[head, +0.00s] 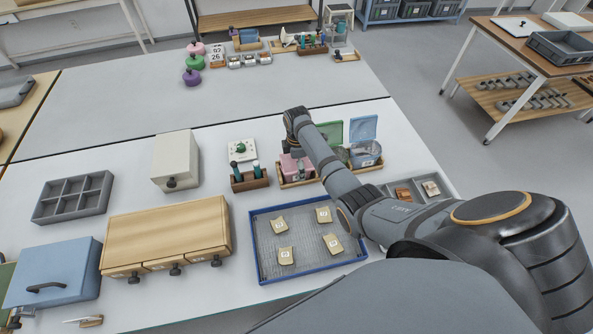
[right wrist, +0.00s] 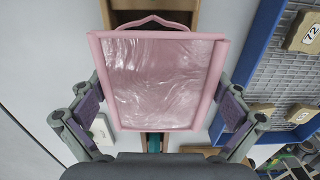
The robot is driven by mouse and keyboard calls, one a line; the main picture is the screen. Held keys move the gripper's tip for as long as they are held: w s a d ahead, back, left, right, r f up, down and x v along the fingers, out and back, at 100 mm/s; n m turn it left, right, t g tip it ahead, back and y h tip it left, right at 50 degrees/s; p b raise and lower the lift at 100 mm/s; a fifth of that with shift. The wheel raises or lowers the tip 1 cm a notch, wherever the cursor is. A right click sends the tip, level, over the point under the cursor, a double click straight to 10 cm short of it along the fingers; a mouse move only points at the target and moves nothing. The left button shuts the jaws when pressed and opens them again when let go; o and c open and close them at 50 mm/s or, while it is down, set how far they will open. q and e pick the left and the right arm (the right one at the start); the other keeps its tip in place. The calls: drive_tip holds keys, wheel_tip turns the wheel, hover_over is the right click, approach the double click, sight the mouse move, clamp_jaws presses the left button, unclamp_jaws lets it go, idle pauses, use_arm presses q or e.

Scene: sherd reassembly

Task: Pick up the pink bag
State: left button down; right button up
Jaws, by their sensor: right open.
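The pink bag (head: 290,168) stands in the wooden rack (head: 287,183) beyond the blue-rimmed tray, partly hidden behind my right arm. In the right wrist view the pink bag (right wrist: 160,82) has a pink frame, a clear wrinkled film face and a small loop handle at the top of the picture. My right gripper (right wrist: 160,115) is open, with one finger on each side of the bag. The fingers look close to the bag's side edges; I cannot tell whether they touch. My left gripper is not in view.
Green (head: 331,133) and blue (head: 362,130) lidded containers stand to the right of the bag. A blue-rimmed tray (head: 255,250) with several numbered sherds lies in front. A wooden holder with dark bottles (head: 250,183) is just left. The table behind is mostly clear.

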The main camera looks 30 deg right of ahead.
drive_tip(key=shift+f, duration=0.1)
drive_tip(key=c, duration=1)
wheel_tip(320, 180, up, 4)
drive_tip(key=p, duration=0.4)
drive_tip(key=shift+p, duration=0.3)
drive_tip(key=s+a+r+p, duration=0.1)
drive_tip(key=r+p, duration=0.1)
drive_tip(key=p, duration=0.1)
drive_tip(key=s+a+r+p, duration=0.1)
drive_tip(key=a+r+p, duration=0.1)
drive_tip(key=p, duration=0.2)
drive_tip(key=s+a+r+p, duration=0.1)
drive_tip(key=r+p, duration=0.1)
drive_tip(key=p, duration=0.2)
drive_tip(key=shift+s+a+r, duration=0.15)
drive_tip(key=shift+a+r, duration=0.1)
drive_tip(key=shift+a, duration=0.1)
drive_tip(key=s+a+r, duration=0.1)
drive_tip(key=a, duration=0.1)
drive_tip(key=s+a, duration=0.2)
drive_tip(key=s+a+r, duration=0.1)
drive_tip(key=a, duration=0.1)
drive_tip(key=shift+s+a+r, duration=0.3)
drive_tip(key=shift+s+a, duration=0.05)
drive_tip(key=shift+a, duration=0.05)
